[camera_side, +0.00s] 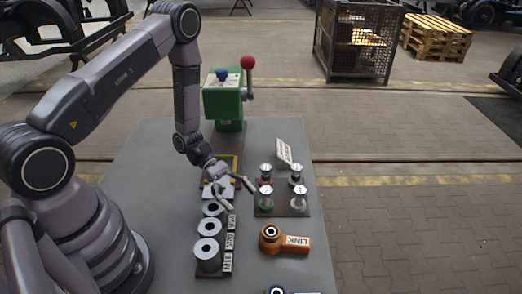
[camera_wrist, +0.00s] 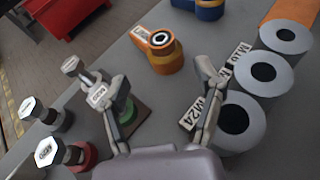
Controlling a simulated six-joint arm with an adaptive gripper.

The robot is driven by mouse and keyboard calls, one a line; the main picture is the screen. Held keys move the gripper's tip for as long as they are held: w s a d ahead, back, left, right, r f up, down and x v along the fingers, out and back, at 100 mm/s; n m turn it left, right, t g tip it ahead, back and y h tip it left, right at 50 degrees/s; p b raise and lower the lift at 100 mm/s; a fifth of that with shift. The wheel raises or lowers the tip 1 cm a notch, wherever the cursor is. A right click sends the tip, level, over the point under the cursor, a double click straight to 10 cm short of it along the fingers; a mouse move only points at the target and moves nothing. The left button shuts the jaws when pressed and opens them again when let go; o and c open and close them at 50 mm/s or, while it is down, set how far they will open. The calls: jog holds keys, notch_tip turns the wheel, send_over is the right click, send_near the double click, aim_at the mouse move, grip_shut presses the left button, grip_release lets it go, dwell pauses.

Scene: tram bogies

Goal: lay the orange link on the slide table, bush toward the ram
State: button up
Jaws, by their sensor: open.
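The orange link (camera_side: 294,244) lies flat on the grey bench in the side view, its round bush end at left and its labelled arm pointing right. In the wrist view the orange link (camera_wrist: 163,60) lies beyond the fingertips, bush nearer me and arm toward the upper left. My gripper (camera_side: 246,196) is open and empty above the bench, between the ring rack and the pin board; its two fingers (camera_wrist: 160,78) are spread in the wrist view. The green press (camera_side: 222,103) with a red-knobbed lever stands at the back. A yellow-edged piece (camera_side: 236,163), possibly the slide table, is partly hidden by my arm.
Grey rings (camera_side: 207,251) stand in a row on a labelled rack, left of the link. Several upright pins (camera_side: 298,197) stand on a dark board behind it, with a placard. A blue part (camera_wrist: 207,8) lies past the link. Bare bench surrounds the link's right side.

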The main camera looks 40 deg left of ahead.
jog(key=s+a+r+m+g+y, duration=0.1)
jog(key=s+r+m+y, duration=0.15)
jog(key=r+m, duration=0.55)
jog(key=s+a+r+m+g+y, duration=0.1)
jog(key=s+r+m+g+y, duration=0.15)
jog(key=r, duration=0.95)
jog(key=s+a+r+m+t+y, duration=0.3)
jog(key=s+r+m+t+y, duration=0.1)
jog(key=r, duration=0.3)
jog(key=s+a+r+m+t+y, duration=0.4)
jog(key=s+r, duration=0.2)
jog(key=s, duration=0.1)
jog(key=shift+s+r+y, duration=0.15)
jog(key=shift+r+y, duration=0.15)
jog(key=shift+r, duration=0.05)
jog(key=shift+c, duration=0.2)
